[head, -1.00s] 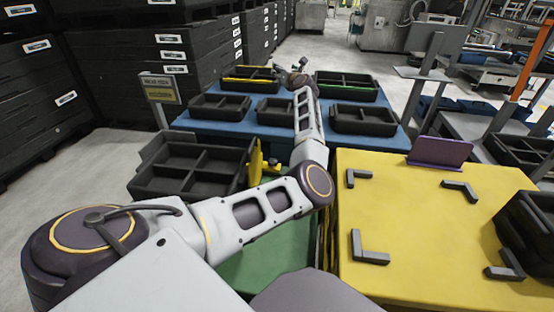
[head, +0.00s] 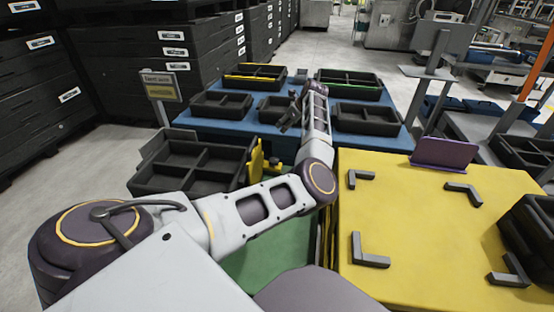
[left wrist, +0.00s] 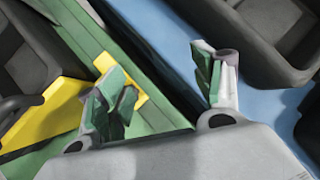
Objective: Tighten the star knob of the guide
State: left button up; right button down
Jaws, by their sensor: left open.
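The yellow guide (head: 256,165) stands upright at the right side of a black divided tray, over the green work surface (head: 270,255). A small dark knob (head: 275,163) shows beside it, partly hidden by my arm; its star shape is too small to make out. My left gripper (head: 288,118) is above the blue table, beyond the guide and apart from it. In the left wrist view its green-padded fingers (left wrist: 162,88) are spread with nothing between them. Yellow parts of the guide (left wrist: 52,112) lie at left there; the knob cannot be made out clearly. My right gripper is out of view.
A black divided tray (head: 185,178) stands left of the guide. The blue table (head: 215,135) behind carries several black trays. The yellow table (head: 420,215) at right has grey corner brackets and a purple holder (head: 444,154). Black stacked crates stand at far left.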

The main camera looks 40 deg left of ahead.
pick_arm(q)
jog(key=s+d+f+n+g+h, duration=0.2)
jog(key=s+d+n+g+h, duration=0.1)
jog(key=s+d, duration=0.2)
jog(key=shift+s+f, duration=0.35)
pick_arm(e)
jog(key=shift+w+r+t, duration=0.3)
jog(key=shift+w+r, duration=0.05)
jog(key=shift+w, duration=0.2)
pick_arm(q)
jog(key=shift+f+n, duration=0.1)
jog(key=shift+n, duration=0.2)
jog(key=b, duration=0.4)
send_near(276, 160)
jog(key=x, duration=0.7)
jog(key=shift+x, duration=0.85)
jog(key=shift+s, duration=0.1)
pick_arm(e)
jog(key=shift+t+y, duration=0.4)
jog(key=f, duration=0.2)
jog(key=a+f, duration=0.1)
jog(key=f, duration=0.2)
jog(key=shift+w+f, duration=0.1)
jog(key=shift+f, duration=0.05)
